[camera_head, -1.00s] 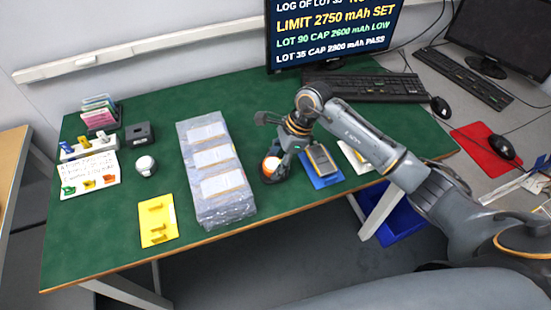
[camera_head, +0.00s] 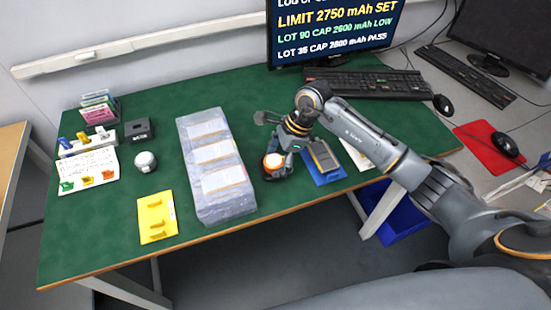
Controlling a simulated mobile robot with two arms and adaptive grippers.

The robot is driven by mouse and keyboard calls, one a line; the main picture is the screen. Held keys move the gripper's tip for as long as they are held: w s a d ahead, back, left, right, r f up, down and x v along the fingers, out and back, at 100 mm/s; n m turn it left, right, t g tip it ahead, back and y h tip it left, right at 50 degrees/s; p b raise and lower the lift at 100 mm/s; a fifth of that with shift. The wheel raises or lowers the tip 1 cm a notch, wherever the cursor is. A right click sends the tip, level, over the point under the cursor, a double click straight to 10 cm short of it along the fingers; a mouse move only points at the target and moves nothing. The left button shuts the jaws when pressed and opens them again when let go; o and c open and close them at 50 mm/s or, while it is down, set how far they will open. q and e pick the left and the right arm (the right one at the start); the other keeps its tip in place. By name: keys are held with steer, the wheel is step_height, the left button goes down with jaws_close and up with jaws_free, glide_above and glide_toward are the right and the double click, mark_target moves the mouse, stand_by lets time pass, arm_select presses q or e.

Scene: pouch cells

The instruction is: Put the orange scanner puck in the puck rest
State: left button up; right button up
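The orange scanner puck (camera_head: 273,162), with a white top, is near the front edge of the green table, right of the wrapped stack. My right gripper (camera_head: 279,164) is down at the puck, with dark fingers close around it. I cannot tell whether they are shut on it or only beside it. A small black block (camera_head: 139,131) with a recess stands at the back left; it may be the puck rest, but I cannot tell for sure. My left gripper is not in view.
A plastic-wrapped stack (camera_head: 239,206) lies between the puck and the table's left part. A white round device (camera_head: 146,161), a yellow tray (camera_head: 148,231) and a labelled card (camera_head: 75,166) are at left. A handheld device on a blue mat (camera_head: 328,179) is just right of the gripper.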

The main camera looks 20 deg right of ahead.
steer(key=shift+d+f, duration=0.2)
steer(key=shift+f, duration=0.15)
steer(key=shift+s+d+r, duration=0.1)
steer(key=shift+d+r, duration=0.05)
steer(key=shift+r+p, duration=0.5)
steer(key=shift+p, duration=0.1)
steer(key=b+v, duration=0.2)
steer(key=v, duration=1)
steer(key=shift+r, duration=0.35)
